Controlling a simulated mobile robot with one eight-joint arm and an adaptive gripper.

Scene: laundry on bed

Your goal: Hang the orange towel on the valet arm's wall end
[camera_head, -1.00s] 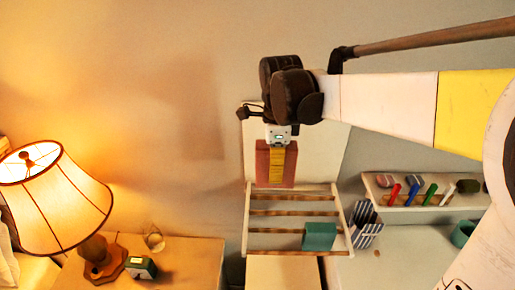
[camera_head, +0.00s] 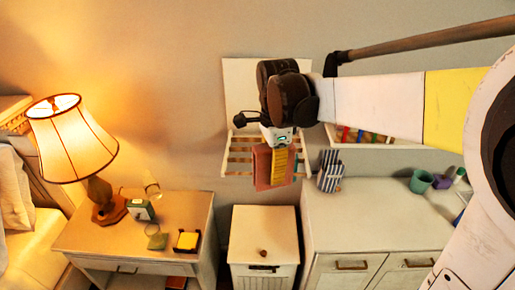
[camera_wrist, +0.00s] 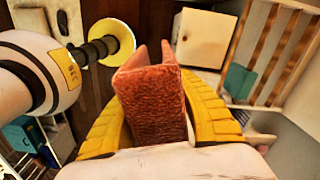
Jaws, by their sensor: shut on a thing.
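The orange towel (camera_head: 262,170) hangs folded in my gripper (camera_head: 281,160), in front of the slatted wall rack (camera_head: 240,143). In the wrist view the towel (camera_wrist: 152,105) is a rust-orange folded slab between my two yellow fingers (camera_wrist: 155,90), which are shut on it. It looks apart from the rack, though the head view leaves the depth unclear. A green cloth (camera_wrist: 238,82) lies over the rack's slats in the wrist view. A striped cloth (camera_head: 330,170) hangs right of the rack. I cannot make out for certain which part is the valet arm.
A lit lamp (camera_head: 72,145) stands on the nightstand (camera_head: 95,235) at left. A small white cabinet (camera_head: 263,222) is below the rack. A white dresser (camera_head: 385,215) stands at right, with a teal cup (camera_head: 421,181) on it. A small shelf (camera_head: 395,132) is above the dresser.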

